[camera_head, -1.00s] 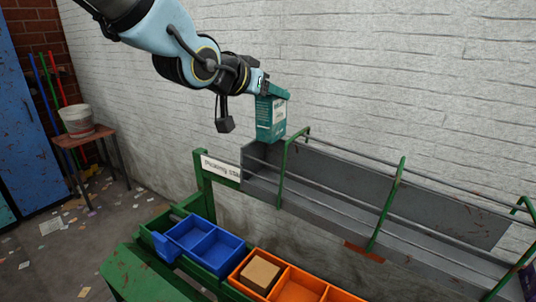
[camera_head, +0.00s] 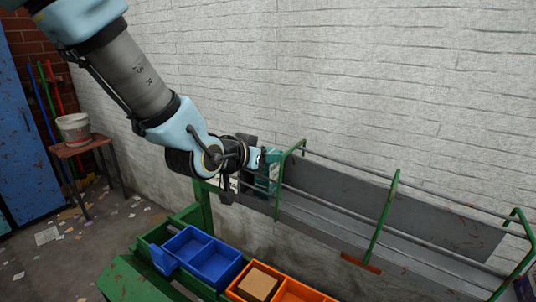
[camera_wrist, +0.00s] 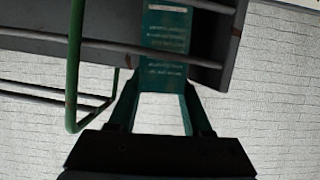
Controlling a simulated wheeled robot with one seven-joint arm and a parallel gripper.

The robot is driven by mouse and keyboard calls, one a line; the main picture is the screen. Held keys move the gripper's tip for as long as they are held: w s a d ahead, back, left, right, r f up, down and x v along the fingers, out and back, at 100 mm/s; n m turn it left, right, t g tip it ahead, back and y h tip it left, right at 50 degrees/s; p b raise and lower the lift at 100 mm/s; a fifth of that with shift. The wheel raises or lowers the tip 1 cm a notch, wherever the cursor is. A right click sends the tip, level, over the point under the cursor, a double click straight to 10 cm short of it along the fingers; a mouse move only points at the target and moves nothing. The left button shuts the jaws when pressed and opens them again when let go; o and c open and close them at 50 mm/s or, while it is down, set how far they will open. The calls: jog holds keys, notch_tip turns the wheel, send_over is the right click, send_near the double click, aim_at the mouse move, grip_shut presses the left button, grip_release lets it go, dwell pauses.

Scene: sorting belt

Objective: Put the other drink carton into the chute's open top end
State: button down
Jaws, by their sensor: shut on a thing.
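The drink carton, teal with pale print, shows in the head view (camera_head: 267,183) at the left, upper end of the grey chute (camera_head: 345,192), partly hidden by the chute's side wall and rails. My gripper (camera_head: 268,157) is shut on the carton's upper part. In the wrist view the two dark fingers (camera_wrist: 160,95) reach toward the teal carton (camera_wrist: 166,42), which lies between the chute's grey walls (camera_wrist: 110,55). I cannot tell whether the carton touches the chute floor.
Green hoops and thin metal rails (camera_head: 392,200) run along the chute. A blue bin (camera_head: 207,278) and an orange bin (camera_head: 292,292) with a brown box (camera_head: 258,284) sit below. The white brick wall (camera_head: 400,80) stands close behind.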

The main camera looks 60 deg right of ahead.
jog(key=shift+f, duration=0.1)
jog(key=shift+f+b, duration=0.25)
jog(key=shift+b, duration=0.15)
jog(key=c, duration=0.6)
grip_release()
jog(key=shift+r, duration=0.1)
jog(key=shift+r, duration=0.1)
jog(key=shift+r+p, duration=0.25)
jog(key=shift+p, duration=0.2)
jog(key=shift+a, duration=0.35)
jog(key=b+v, duration=0.2)
jog(key=v, duration=0.9)
jog(key=shift+a+r, duration=0.1)
jog(key=shift+r, duration=0.05)
